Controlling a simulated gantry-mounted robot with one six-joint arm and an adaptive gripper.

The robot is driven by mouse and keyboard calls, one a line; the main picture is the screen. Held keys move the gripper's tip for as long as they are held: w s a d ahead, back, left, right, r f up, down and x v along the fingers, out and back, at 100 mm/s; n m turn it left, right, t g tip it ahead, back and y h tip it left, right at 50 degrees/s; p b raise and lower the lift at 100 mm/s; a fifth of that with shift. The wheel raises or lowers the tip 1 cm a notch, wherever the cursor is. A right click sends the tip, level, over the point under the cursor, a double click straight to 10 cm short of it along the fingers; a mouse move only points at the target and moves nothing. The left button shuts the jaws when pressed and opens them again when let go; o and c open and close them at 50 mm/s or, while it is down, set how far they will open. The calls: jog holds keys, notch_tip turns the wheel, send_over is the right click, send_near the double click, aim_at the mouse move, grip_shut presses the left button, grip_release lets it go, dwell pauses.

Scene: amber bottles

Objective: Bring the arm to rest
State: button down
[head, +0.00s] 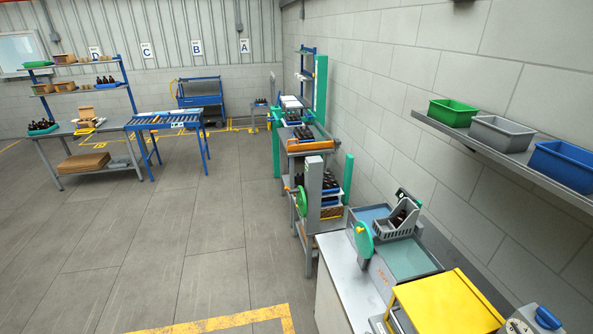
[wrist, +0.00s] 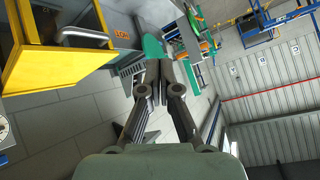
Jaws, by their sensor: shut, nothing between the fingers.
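My gripper (wrist: 160,70) shows in the wrist view, with its two fingers together and nothing between them. It hangs in free air, apart from the benches and bottles. In the wrist view the room appears turned, with the far wall at the right. My gripper does not show clearly in the head view. Dark bottles (head: 403,217) sit in a grey basket on the near bench.
A yellow cabinet (head: 447,304) stands at the near right and shows at upper left in the wrist view (wrist: 50,65). A wall shelf holds green, grey and blue bins (head: 497,133). A roller table (head: 165,121) stands at the back left. The floor (head: 190,220) is clear.

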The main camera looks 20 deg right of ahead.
jog(key=s+a+r+n+t+y, duration=0.1)
jog(key=a+r+n, duration=0.1)
jog(key=a+r, duration=0.3)
jog(key=s+a+r+n+t+y, duration=0.1)
jog(key=a+r, duration=0.5)
jog(key=a, duration=0.7)
jog(key=s+a+r+n+t+y, duration=0.1)
jog(key=s+a+r+n, duration=0.2)
jog(key=a, duration=0.6)
notch_tip(320, 180, up, 3)
jog(key=shift+s+f+n, duration=0.1)
jog(key=shift+s+n, duration=0.05)
jog(key=shift+n, duration=0.85)
jog(key=w+d+f+n+g+h+b, duration=0.1)
jog(key=w+d+f+b, duration=0.1)
jog(key=d+f, duration=0.6)
jog(key=w+d+f+n+g+h+b, duration=0.1)
jog(key=w+d+f+n, duration=0.3)
jog(key=d, duration=0.9)
jog(key=s+d+f+b, duration=0.1)
jog(key=s+d+f, duration=0.2)
jog(key=d, duration=0.4)
jog(key=s+d+f+g+h, duration=0.1)
jog(key=s+d+f, duration=0.3)
jog(key=d, duration=0.4)
jog(key=s+d+f+g+b, duration=0.1)
jog(key=s+d+f, duration=0.3)
jog(key=d, duration=0.4)
jog(key=shift+f+b, duration=0.3)
jog(key=shift+f, duration=0.45)
